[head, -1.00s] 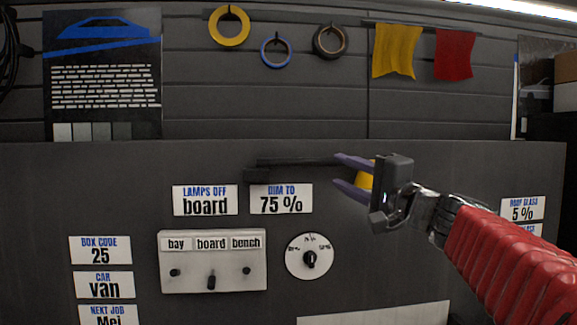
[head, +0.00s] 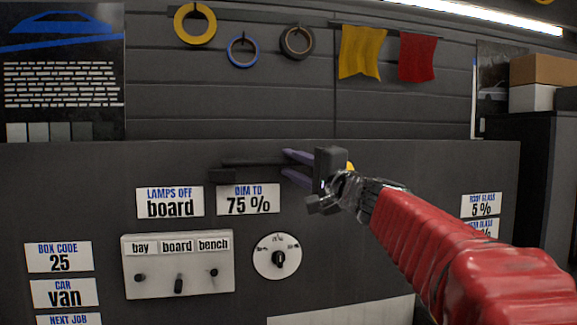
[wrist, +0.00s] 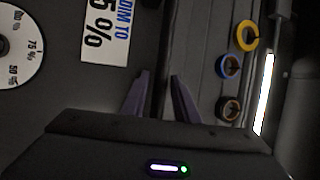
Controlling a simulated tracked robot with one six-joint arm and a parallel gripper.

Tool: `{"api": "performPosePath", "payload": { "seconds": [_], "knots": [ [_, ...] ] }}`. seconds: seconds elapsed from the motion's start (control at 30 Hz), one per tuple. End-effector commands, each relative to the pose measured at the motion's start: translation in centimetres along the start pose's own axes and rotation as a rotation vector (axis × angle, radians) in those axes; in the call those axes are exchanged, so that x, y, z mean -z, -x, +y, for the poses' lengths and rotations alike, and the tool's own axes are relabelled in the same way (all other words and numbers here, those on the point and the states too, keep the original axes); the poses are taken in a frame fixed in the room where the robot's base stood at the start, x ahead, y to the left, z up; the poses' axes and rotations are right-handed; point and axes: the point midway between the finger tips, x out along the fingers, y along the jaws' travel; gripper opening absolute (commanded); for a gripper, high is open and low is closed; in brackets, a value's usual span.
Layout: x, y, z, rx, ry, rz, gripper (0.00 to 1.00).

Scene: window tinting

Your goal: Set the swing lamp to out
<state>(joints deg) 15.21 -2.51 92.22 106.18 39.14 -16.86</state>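A dark bar (head: 233,171), which seems to be the swing lamp's arm, runs sideways from a small block on the grey panel, above the "DIM TO 75 %" label (head: 248,199). A yellow piece (head: 350,166), perhaps the lamp's head, shows just right of my gripper, mostly hidden. My gripper (head: 284,164) has its purple fingers apart, one above and one below the bar's line. They also show apart in the wrist view (wrist: 158,88). I cannot tell whether they touch the bar. No swing lamp position label is readable.
A switch plate (head: 179,266) marked bay, board and bench and a round dimmer dial (head: 277,257) sit below on the panel. Several label cards surround them. Tape rolls (head: 243,51) and yellow and red cloths (head: 417,57) hang behind. Boxes (head: 540,83) stand at the right.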

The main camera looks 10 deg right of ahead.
Motion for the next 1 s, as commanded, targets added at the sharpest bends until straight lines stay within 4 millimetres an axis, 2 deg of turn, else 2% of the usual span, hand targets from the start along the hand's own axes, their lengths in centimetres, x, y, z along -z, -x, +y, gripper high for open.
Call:
{"api": "performPosePath", "payload": {
  "seconds": [0.07,0.37,1.0],
  "knots": [
    [0.01,0.02,0.0,0.0,0.0,0.0,0.22],
    [0.04,0.03,0.07,-0.001,0.0,0.0,0.0],
    [-0.43,0.47,-0.05,-0.002,0.007,0.039,0.0]
  ]
}}
